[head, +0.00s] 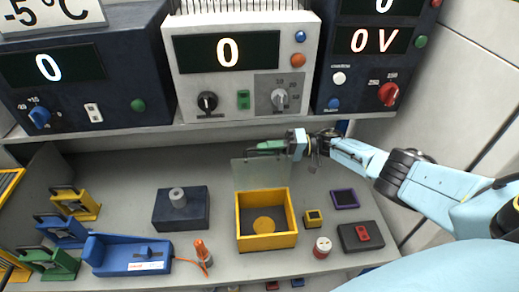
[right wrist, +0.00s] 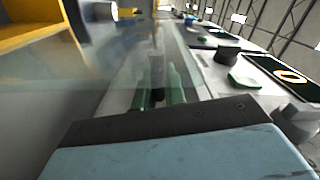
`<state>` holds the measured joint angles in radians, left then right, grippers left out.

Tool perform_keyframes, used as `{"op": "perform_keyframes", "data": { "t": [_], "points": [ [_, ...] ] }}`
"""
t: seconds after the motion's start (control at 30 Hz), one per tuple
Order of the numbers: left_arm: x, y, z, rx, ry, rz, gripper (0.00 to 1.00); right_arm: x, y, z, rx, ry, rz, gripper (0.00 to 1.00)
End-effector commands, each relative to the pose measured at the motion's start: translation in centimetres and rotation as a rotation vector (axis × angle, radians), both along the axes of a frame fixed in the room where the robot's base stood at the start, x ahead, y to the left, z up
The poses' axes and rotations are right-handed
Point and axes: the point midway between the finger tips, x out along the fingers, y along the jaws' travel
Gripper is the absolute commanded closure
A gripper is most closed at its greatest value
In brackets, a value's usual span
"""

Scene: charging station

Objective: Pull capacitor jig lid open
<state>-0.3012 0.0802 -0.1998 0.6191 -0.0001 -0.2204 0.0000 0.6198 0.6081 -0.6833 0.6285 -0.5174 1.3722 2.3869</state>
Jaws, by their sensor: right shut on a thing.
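The capacitor jig is a yellow open box (head: 244,240) on the bench, with a round yellow piece (head: 264,224) on its dark floor. Its clear lid (head: 259,178) stands up at the back edge of the box, well open. My right gripper (head: 264,147) is at the lid's top edge, shut on the lid's handle. The right wrist view shows the green fingers of my right gripper (right wrist: 158,92) around a dark handle, with the see-through lid (right wrist: 115,75) beside it. The fingers hide most of the handle. My left gripper is not in view.
A dark block with a grey cylinder (head: 180,208) and a blue tray (head: 127,254) lie left of the jig. A small yellow part (head: 313,217), a purple-framed part (head: 344,198) and a red-and-white button (head: 322,247) lie right. The instrument shelf (head: 150,131) hangs close above my gripper.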

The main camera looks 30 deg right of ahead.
Motion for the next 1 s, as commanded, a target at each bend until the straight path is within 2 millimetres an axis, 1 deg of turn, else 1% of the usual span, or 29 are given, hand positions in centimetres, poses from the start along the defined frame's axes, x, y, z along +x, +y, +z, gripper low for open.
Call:
{"op": "perform_keyframes", "data": {
  "t": [0.33, 0.37, 0.5, 0.73, 0.83, 0.93, 1.0],
  "points": [
    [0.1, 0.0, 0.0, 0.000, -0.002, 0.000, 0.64, 0.0, 0.0, -0.2, -0.001, 0.004, -0.001, 1.00],
    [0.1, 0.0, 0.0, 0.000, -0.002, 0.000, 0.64, 0.0, 0.0, -0.2, -0.001, 0.004, -0.001, 0.86],
    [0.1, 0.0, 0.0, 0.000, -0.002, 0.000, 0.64, 0.0, 0.0, -0.2, -0.001, 0.004, -0.001, 0.68],
    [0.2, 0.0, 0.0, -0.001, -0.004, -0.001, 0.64, 0.0, 0.0, -0.1, -0.001, 0.003, 0.000, 0.68],
    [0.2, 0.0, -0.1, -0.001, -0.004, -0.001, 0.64, -0.1, -0.3, -0.2, -0.002, 0.003, -0.001, 0.68],
    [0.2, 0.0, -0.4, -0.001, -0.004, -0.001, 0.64, -0.5, -1.3, -0.3, -0.004, 0.004, -0.001, 0.68],
    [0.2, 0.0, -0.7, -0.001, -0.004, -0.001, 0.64, -1.0, -2.4, -0.3, -0.005, 0.004, -0.002, 0.68]
  ]
}}
